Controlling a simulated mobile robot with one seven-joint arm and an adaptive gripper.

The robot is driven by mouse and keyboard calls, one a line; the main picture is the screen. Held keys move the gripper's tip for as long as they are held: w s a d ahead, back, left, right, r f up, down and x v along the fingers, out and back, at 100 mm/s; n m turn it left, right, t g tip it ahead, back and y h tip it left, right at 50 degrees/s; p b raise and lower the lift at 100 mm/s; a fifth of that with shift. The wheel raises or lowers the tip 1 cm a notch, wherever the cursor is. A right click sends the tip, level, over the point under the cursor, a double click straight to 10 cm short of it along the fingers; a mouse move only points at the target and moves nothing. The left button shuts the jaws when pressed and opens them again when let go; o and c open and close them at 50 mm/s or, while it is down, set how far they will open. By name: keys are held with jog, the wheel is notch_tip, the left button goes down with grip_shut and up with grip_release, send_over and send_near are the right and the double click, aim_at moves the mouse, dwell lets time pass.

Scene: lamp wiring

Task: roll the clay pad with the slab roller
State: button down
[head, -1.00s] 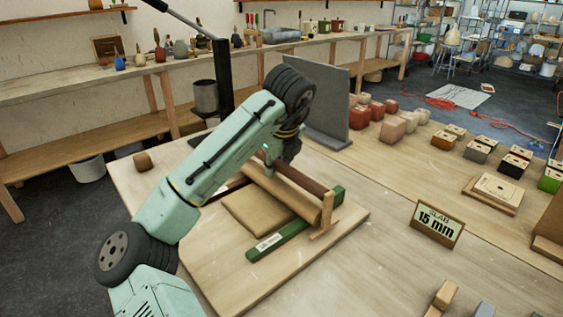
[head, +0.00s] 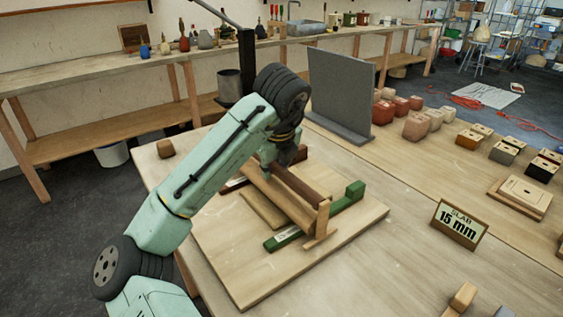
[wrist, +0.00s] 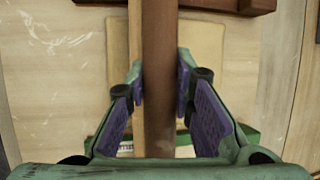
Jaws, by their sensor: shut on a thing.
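The slab roller has a light wooden roller (head: 288,204), a dark brown bar (head: 302,182) above it and an upright wooden end piece (head: 322,222). It lies across the tan clay pad (head: 262,210), covering part of it; a strip of pad shows on its left. In the wrist view the pad (wrist: 215,75) shows on both sides of the bar (wrist: 160,60). My gripper (wrist: 158,88) is shut on this bar, one purple-padded finger on each side. In the head view my gripper (head: 268,168) is partly hidden by my arm.
A green rail (head: 340,202) with a label runs along the pad's near side; a dark red-brown rail (head: 236,185) is at the far side. All rest on a wooden board (head: 250,285). A grey upright panel (head: 340,90) and a "SLAB 15 mm" sign (head: 459,222) stand nearby.

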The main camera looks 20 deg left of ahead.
jog(key=shift+s+a+f, duration=0.1)
jog(key=shift+s+a, duration=0.4)
jog(key=shift+s, duration=0.25)
jog(key=shift+s+a+f, duration=0.1)
jog(key=shift+s+a, duration=0.4)
jog(key=shift+s, duration=0.25)
jog(key=shift+w+d, duration=1.4)
jog(key=shift+w, duration=0.5)
jog(key=shift+w+d, duration=1.4)
jog(key=shift+w, duration=0.45)
jog(key=shift+w+d, duration=1.4)
jog(key=shift+w, duration=0.5)
jog(key=shift+s+a, duration=0.7)
jog(key=shift+s, duration=0.3)
jog(key=shift+s+a, duration=0.7)
jog(key=shift+s, duration=0.3)
jog(key=shift+s+a, duration=0.7)
jog(key=shift+s, duration=0.3)
jog(key=shift+s+a, duration=1.1)
jog(key=shift+s, duration=0.25)
jog(key=shift+s+a, duration=1.05)
jog(key=shift+s, duration=0.25)
